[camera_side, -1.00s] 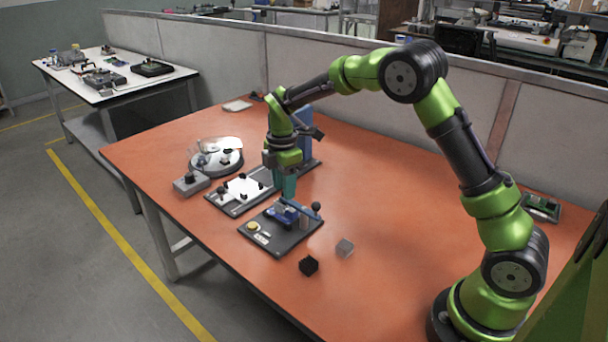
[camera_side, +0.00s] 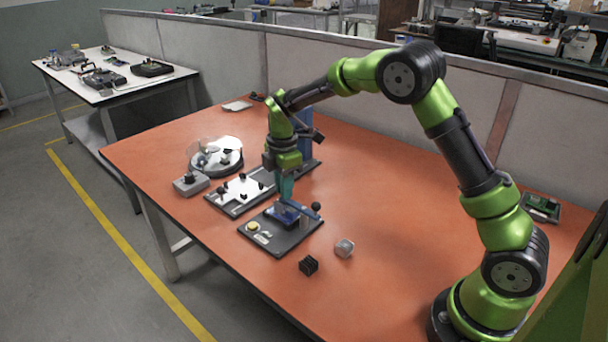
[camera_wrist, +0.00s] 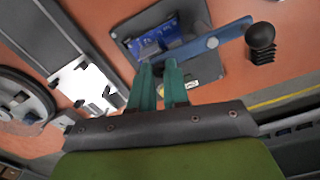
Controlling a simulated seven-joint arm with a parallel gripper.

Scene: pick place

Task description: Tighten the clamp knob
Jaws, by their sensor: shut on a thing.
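The clamp fixture is a dark base plate (camera_side: 268,240) with a blue part (camera_side: 284,215) on it, near the middle of the table. My gripper (camera_side: 287,196) is over the back of the plate. Its teal fingers (camera_wrist: 158,68) are close together at the bar's near end, away from the knob. The contact itself is partly hidden by the fingers.
A flat fixture with a white plate (camera_side: 243,188) stands left of the clamp, with a round device (camera_side: 228,160) and a grey box (camera_side: 191,184) beyond. A black finned block (camera_side: 308,265) and a small clear-grey cube (camera_side: 344,248) lie in front. The table's right-middle is clear.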

